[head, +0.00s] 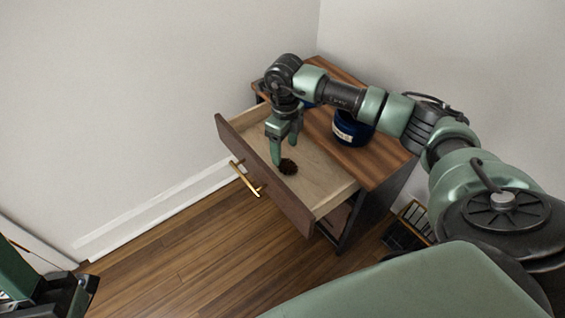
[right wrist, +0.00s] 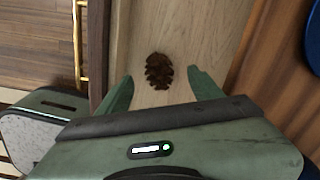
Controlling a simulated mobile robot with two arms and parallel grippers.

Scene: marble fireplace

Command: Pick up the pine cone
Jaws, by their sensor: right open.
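The pine cone (head: 288,167) is small and dark brown and lies on the light wooden floor of an open drawer (head: 318,183). In the right wrist view the pine cone (right wrist: 159,71) lies ahead of the fingertips, roughly midway between them. My right gripper (head: 285,150) points down into the drawer beside the pine cone. Its fingers are apart and nothing is between them; the right wrist view shows both fingertips (right wrist: 160,80). Part of my left arm shows at the lower left of the head view, but its fingers cannot be made out.
The drawer front has a gold handle (head: 245,179). A dark blue jar (head: 352,130) with a label stands on the wooden cabinet top (head: 381,164). White walls stand close behind and to the left. A black wire rack (head: 408,228) is by the cabinet's right side.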

